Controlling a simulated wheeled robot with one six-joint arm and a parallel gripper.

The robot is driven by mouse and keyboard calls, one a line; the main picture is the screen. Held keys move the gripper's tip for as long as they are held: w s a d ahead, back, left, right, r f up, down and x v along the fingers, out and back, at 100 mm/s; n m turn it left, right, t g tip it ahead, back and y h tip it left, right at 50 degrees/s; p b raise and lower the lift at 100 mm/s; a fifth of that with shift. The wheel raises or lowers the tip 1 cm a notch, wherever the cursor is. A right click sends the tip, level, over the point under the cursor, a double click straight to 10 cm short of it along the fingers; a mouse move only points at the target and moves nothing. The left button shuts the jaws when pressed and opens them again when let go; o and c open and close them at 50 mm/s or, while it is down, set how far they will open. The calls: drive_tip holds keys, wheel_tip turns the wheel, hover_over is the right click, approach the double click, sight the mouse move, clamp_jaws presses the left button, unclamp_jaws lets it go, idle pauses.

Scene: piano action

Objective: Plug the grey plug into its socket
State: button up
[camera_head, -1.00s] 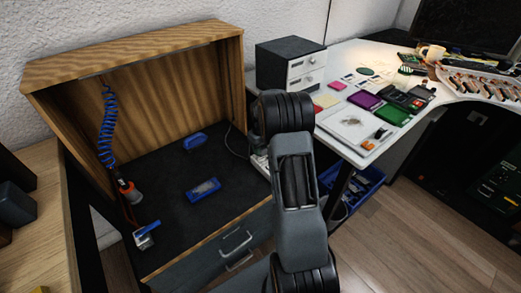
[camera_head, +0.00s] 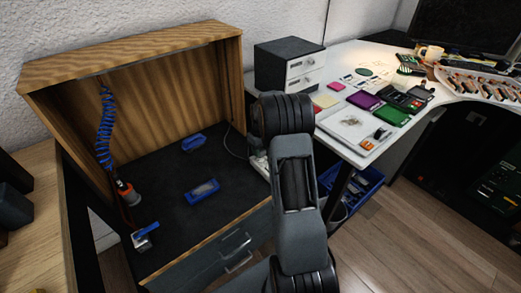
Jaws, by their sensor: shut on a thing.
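My arm (camera_head: 297,190) rises through the middle of the head view and blocks what lies behind it. My gripper is not visible, so I cannot see its jaws or what they hold. I cannot make out the grey plug or its socket. A pale object (camera_head: 259,161) shows only in part at the left edge of my arm, beside the wooden cabinet. A thin dark cable (camera_head: 233,154) runs near it along the cabinet's right side. I cannot tell whether either belongs to the plug.
An open wooden cabinet (camera_head: 170,50) with a black floor stands left, holding two blue items and an orange-ended tool (camera_head: 126,190) on a coiled blue hose. A white desk (camera_head: 420,130) at right carries a drawer box (camera_head: 288,64) and small parts. A blue crate (camera_head: 362,190) sits below.

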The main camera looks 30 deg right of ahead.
drive_tip(key=shift+f+t+b, duration=0.4)
drive_tip(key=shift+b, duration=0.25)
drive_tip(key=shift+s+f, duration=0.15)
drive_tip(key=shift+f, duration=0.75)
idle(2.8)
drive_tip(key=o, duration=1.2)
drive_tip(key=shift+c, duration=0.2)
wheel_tip(320, 180, up, 14)
drive_tip(key=s+p, duration=0.1)
drive_tip(key=p, duration=0.2)
drive_tip(key=shift+f, duration=0.15)
drive_tip(key=shift+d, duration=0.1)
